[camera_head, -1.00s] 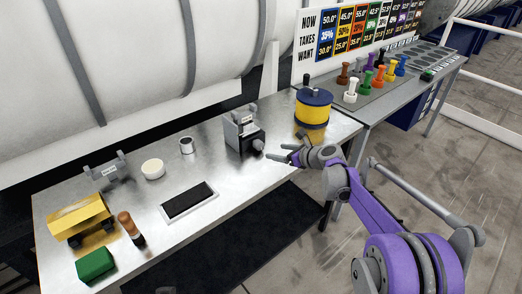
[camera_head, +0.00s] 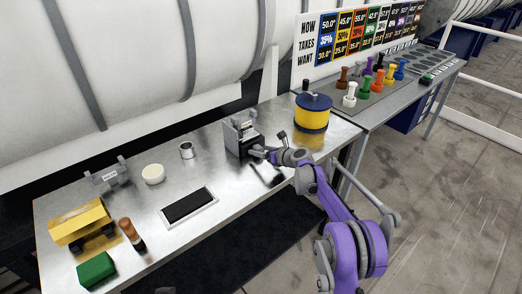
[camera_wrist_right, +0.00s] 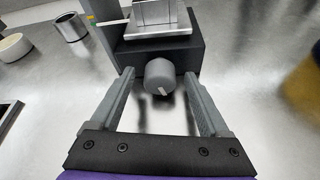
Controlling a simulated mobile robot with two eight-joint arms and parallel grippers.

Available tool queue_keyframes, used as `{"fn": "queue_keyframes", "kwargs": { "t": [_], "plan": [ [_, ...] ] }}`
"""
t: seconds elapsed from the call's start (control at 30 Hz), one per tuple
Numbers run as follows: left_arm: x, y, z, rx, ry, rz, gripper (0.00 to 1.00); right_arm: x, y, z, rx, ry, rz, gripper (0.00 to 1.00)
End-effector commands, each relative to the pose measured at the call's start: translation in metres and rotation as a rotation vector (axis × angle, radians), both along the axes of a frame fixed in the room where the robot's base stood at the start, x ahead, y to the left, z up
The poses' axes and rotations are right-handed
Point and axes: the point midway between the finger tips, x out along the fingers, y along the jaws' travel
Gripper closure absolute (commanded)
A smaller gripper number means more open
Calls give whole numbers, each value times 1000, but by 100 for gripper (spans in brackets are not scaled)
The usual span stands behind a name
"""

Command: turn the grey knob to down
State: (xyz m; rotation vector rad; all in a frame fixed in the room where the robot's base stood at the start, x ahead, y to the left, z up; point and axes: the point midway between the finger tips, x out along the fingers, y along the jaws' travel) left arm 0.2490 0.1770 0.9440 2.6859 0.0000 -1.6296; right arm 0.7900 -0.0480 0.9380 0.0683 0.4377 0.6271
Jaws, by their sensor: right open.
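The grey knob (camera_wrist_right: 161,76) sits on the front of a dark box in the right wrist view, with a short white mark on its lower face. In the head view the knob is largely hidden by my gripper; the box with its grey upright plate (camera_head: 240,133) stands mid-table. My right gripper (camera_wrist_right: 161,85) is open, its two fingers on either side of the knob, with a gap visible on both sides. In the head view the right gripper (camera_head: 264,152) reaches the box from the right. My left gripper is not in view.
A yellow drum with a blue lid (camera_head: 313,115) stands right of the box. A metal cup (camera_head: 187,150), white round (camera_head: 153,172), dark pad (camera_head: 188,205), yellow block (camera_head: 82,222) and green block (camera_head: 96,269) lie left. Bare table (camera_head: 215,165) lies between.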

Motion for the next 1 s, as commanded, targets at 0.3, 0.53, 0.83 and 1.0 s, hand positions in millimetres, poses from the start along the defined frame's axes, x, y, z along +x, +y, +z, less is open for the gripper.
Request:
{"fn": "queue_keyframes", "kwargs": {
  "t": [0.3, 0.53, 0.83, 1.0],
  "plan": [
    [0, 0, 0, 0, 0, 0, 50, 1, 1, -1, 0, 0, 0, 22],
    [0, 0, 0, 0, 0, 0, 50, 1, 1, -1, 0, 0, 0, 64],
    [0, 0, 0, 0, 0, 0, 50, 1, 1, -1, 0, 0, 0, 100],
    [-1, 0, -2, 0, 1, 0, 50, 1, 2, -2, -18, -12, -1, 100]
  ]
}}
